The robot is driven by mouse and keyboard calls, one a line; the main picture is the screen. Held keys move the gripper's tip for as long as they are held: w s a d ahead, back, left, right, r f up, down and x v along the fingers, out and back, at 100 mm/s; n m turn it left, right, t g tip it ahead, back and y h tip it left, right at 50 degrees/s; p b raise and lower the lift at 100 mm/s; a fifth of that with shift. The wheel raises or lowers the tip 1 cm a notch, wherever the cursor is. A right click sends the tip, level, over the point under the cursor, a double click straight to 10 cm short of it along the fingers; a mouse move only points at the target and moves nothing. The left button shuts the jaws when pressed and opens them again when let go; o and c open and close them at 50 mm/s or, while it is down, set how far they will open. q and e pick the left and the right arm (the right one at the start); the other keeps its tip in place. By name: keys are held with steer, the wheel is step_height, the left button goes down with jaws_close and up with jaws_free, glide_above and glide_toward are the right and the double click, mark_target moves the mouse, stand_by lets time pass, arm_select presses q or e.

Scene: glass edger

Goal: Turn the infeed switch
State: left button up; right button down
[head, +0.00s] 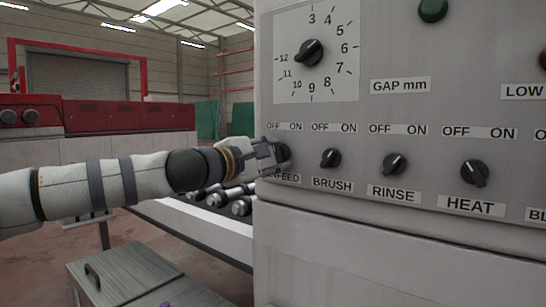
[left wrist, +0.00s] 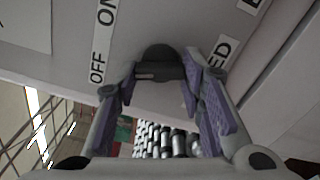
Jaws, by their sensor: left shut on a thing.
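The infeed switch (head: 284,153) is a black round knob at the left end of the lower row on the grey control panel (head: 400,105). Its label, partly covered, reads "...FEED", with "OFF ON" above it. My left gripper (head: 274,156) reaches it from the left and is shut on the knob. In the left wrist view the knob (left wrist: 160,62) sits between the two purple-padded fingers of my left gripper (left wrist: 158,80). The pointer direction of the knob is hard to tell because the fingers cover part of it.
The brush knob (head: 330,158), rinse knob (head: 395,164) and heat knob (head: 474,172) stand to the right in the same row. A gap dial (head: 311,53) is above. A roller conveyor (head: 215,198) lies behind my left arm, and a grey cabinet (head: 135,270) stands below.

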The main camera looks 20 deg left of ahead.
arm_select(q)
steer(key=shift+n, duration=1.6)
steer(key=o, duration=1.1)
steer(key=shift+o, duration=0.2)
steer(key=v, duration=1.2)
